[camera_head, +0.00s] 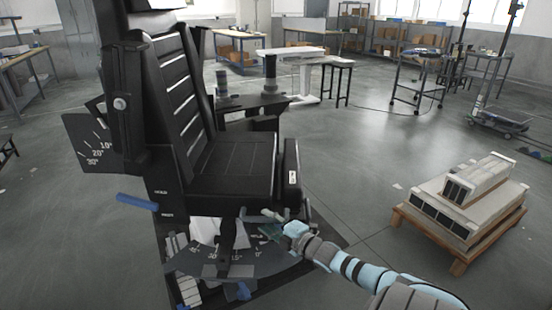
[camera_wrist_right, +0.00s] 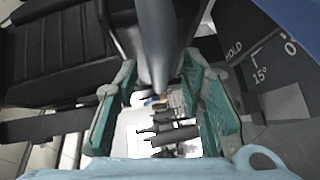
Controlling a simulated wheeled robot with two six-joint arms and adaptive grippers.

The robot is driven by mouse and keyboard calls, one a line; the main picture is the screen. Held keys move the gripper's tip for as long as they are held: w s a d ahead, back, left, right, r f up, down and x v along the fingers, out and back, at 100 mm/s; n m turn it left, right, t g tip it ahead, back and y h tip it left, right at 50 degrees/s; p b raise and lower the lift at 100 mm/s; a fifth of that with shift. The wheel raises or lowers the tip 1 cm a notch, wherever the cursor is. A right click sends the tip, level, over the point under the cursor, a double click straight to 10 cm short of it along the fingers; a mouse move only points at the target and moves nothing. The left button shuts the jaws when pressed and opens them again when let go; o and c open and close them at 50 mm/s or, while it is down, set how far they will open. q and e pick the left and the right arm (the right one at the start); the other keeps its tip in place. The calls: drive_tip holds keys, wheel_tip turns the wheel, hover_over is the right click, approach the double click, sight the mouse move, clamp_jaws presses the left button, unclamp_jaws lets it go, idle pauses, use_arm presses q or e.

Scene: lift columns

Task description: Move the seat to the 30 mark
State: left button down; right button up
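The black padded seat (camera_head: 232,165) stands at the left, with a tall ribbed backrest (camera_head: 180,90). A dark curved scale plate (camera_head: 225,265) with white degree marks lies below its front; in the right wrist view the plate (camera_wrist_right: 262,60) shows HOLD, 15° and 0°. A second scale (camera_head: 92,145) beside the backrest reads 10°, 20°, 30°. My right gripper (camera_head: 270,226) is at the seat's front underside. In the wrist view its teal fingers stand apart on either side of a grey rod (camera_wrist_right: 155,45), with gaps visible. The pointer's exact reading is unclear. My left gripper is out of view.
A blue-tipped handle (camera_head: 137,202) sticks out at the seat's left side. A wooden pallet with pale blocks (camera_head: 455,210) stands on the right. Tables and a cart (camera_head: 420,75) are farther back. The floor between the seat and pallet is clear apart from my arm.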

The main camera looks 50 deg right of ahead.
drive_tip(key=s, duration=0.5)
drive_tip(key=shift+a+r, duration=0.35)
drive_tip(key=shift+r, duration=0.05)
idle(0.4)
